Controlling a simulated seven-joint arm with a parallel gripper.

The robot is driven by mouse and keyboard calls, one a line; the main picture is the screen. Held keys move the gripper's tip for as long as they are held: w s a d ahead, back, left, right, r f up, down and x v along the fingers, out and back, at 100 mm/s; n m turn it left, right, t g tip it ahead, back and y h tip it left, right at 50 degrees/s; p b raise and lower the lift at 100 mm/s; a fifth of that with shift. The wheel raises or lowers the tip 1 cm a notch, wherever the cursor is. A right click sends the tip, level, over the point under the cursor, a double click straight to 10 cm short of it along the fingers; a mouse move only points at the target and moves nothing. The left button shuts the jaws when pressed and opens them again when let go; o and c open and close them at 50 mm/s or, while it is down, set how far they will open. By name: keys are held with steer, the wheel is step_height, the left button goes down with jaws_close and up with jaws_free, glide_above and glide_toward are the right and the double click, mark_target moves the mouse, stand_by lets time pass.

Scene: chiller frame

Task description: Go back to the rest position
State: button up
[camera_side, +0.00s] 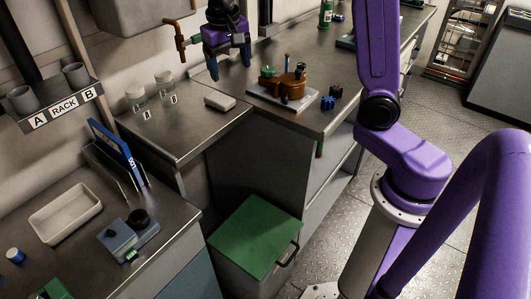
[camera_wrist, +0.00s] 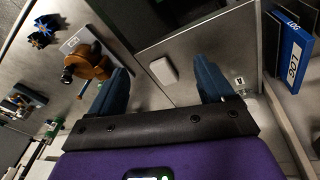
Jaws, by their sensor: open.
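My gripper (camera_side: 229,70) hangs above the steel counter, fingers pointing down, near the wall-side copper pipe. Its two blue fingers are spread apart with nothing between them. In the wrist view my gripper (camera_wrist: 161,66) also shows open and empty. A small white block (camera_side: 220,102) lies on the counter below it, apart from the fingers. The block also shows in the wrist view (camera_wrist: 163,71), beyond the gap between the fingertips.
A brown copper-coloured assembly (camera_side: 284,84) stands on a pale plate right of my gripper, with small blue parts (camera_side: 328,102) beside it. Jars labelled A (camera_side: 136,98) and B (camera_side: 164,84) stand to the left. A copper pipe (camera_side: 181,40) is close by. A green-lidded bin (camera_side: 254,236) stands below.

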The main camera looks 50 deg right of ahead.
steer(key=s+a+f+n, duration=0.1)
steer(key=s+a+n, duration=0.15)
steer(key=s, duration=0.25)
steer(key=s+a+f+n+y, duration=0.1)
steer(key=s+n, duration=0.2)
steer(key=s, duration=0.2)
steer(key=s+a+f+n, duration=0.1)
steer(key=s+a+n, duration=0.15)
steer(key=s, duration=0.35)
steer(key=s+d+f+n, duration=0.1)
steer(key=s+n, duration=0.3)
steer(key=s, duration=0.3)
steer(key=s+d+f+n+g+y, duration=0.1)
steer(key=s+d+f+n, duration=0.1)
steer(key=s+n, duration=0.2)
steer(key=s, duration=0.3)
steer(key=shift+s+f, duration=0.2)
steer(key=shift+f, duration=0.1)
